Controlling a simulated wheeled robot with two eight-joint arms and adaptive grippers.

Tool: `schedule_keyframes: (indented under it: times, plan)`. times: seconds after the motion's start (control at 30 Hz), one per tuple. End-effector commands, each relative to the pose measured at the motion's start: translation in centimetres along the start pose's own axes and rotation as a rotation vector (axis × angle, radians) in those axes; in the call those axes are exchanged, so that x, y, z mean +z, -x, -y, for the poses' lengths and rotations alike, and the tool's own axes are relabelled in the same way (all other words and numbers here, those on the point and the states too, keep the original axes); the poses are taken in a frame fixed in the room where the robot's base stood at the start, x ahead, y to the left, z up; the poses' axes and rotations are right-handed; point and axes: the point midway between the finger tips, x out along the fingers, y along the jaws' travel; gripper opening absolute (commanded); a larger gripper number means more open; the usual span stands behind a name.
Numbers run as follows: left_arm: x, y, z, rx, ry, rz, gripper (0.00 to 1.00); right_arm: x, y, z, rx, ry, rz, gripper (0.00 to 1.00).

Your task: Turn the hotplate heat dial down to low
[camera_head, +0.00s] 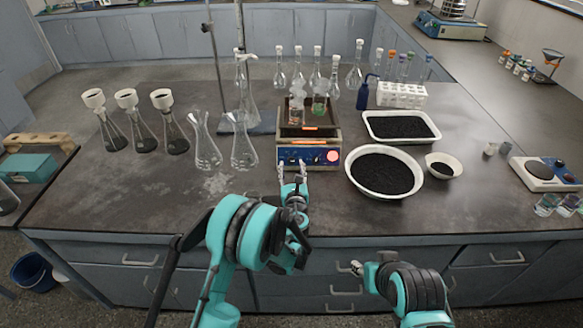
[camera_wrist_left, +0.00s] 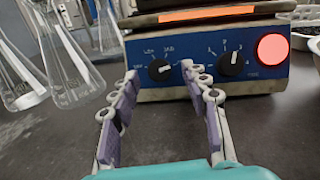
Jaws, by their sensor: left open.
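The hotplate (camera_head: 308,155) is a blue-fronted box with a glowing orange strip and a lit red lamp (camera_wrist_left: 273,48). Its front carries two black dials. The left dial (camera_wrist_left: 159,70) has small lettering around it that seems to include OFF and LOW; its white mark points right. The right dial (camera_wrist_left: 233,62) has numerals around it and its mark points about upward. My left gripper (camera_head: 292,168) is open just before the panel, its fingers on either side of the left dial, seemingly not touching it. My right gripper (camera_head: 358,268) is low, in front of the drawers, too small to read.
Flasks (camera_head: 243,150) stand left of the hotplate. Small glass vessels (camera_head: 297,108) stand on top of it. A white tray of black grains (camera_head: 400,138) and a round bowl (camera_head: 352,170) lie to the right. The bench front before the hotplate is clear.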

Motion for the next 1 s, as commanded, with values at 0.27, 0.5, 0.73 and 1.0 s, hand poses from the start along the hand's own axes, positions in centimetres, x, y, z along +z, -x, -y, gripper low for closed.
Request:
schedule_keyframes:
  times: [0.27, 0.5, 0.73, 1.0]
  plan:
    - [0.1, -1.6, 0.0, 0.000, 0.001, 0.000, 0.46, 0.3, -0.4, 0.0, 0.000, 0.000, 0.000, 0.40]
    - [0.1, -1.6, 0.0, 0.000, 0.002, 0.000, 0.27, 0.2, -0.3, 0.0, 0.000, 0.000, 0.000, 0.40]
    - [0.1, -1.6, 0.0, 0.000, 0.002, 0.000, 0.00, 0.2, -0.3, 0.0, 0.000, 0.000, 0.000, 0.40]
    - [0.1, -1.6, 0.0, 0.016, 0.038, -0.002, 0.00, 0.2, -0.3, 0.0, 0.000, 0.000, 0.000, 0.40]
